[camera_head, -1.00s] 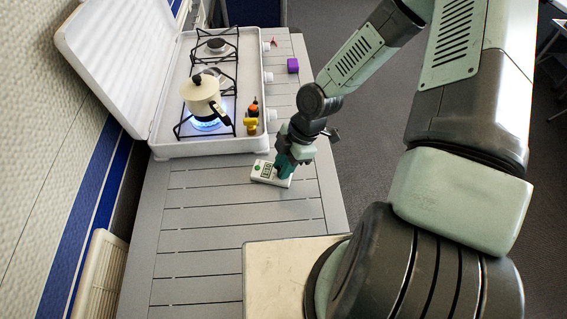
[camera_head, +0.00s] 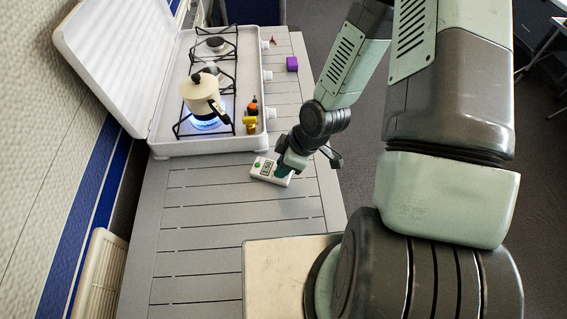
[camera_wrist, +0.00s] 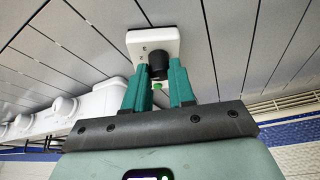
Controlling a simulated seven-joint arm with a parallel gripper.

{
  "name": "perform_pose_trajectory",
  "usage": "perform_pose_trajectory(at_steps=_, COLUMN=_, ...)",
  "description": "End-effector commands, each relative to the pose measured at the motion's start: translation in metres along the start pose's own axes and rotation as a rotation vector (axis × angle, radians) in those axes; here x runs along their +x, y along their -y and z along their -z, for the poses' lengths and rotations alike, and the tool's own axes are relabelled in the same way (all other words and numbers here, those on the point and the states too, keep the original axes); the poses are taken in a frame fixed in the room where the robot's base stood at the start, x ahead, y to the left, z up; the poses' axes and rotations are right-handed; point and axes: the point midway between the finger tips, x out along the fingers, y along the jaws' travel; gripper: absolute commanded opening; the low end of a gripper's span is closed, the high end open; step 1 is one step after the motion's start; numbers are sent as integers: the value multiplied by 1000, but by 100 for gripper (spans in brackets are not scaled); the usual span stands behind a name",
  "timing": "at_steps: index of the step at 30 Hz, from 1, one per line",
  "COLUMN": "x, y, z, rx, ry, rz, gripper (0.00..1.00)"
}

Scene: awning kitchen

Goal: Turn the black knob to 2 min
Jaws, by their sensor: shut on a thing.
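The timer also shows in the wrist view (camera_wrist: 171,44). Its black knob (camera_wrist: 156,56) stands between my green fingertips there; in the head view my gripper hides it. My gripper (camera_head: 281,172) is at the timer's right end, shut on the black knob. It also shows in the wrist view (camera_wrist: 159,76), the green button visible between the fingers.
A white camping stove (camera_head: 210,146) with an open lid stands at the back left. A cream pot (camera_head: 200,90) sits over a lit blue flame. The slatted table (camera_head: 200,235) in front is clear.

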Motion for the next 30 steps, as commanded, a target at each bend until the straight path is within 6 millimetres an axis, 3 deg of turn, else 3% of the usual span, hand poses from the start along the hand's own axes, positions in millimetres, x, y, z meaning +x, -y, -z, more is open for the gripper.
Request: perform_pose_trajectory(at_steps=30, x=0, y=0, z=0, rx=33, ry=-1, rz=-14, gripper=0)
